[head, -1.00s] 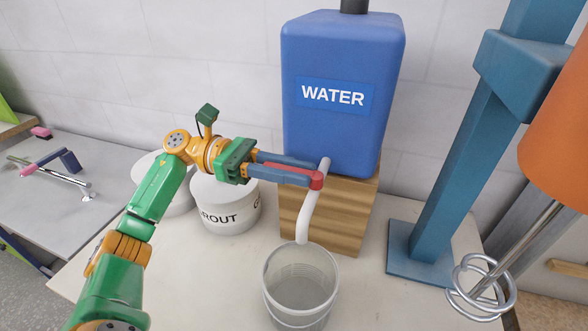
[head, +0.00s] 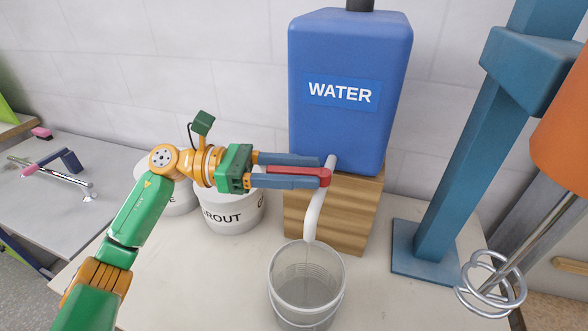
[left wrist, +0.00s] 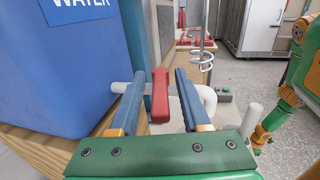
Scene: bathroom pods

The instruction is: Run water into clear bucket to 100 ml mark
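The blue water tank (head: 350,55) stands on a wooden block (head: 350,215). Its white spout (head: 315,215) curves down over the clear bucket (head: 305,300), which stands upright on the table. Faint graduation lines show on the bucket wall; I cannot tell the water level or whether water is flowing. The red tap lever (head: 297,171) also shows in the left wrist view (left wrist: 160,95). My left gripper (head: 318,171) has its blue fingers on either side of the lever, with gaps visible in the left wrist view (left wrist: 158,85). My right gripper is not in view.
White tubs, one marked GROUT (head: 232,212), stand left of the block. A blue stand (head: 450,170) and a mixer with a wire whisk (head: 490,285) are at the right.

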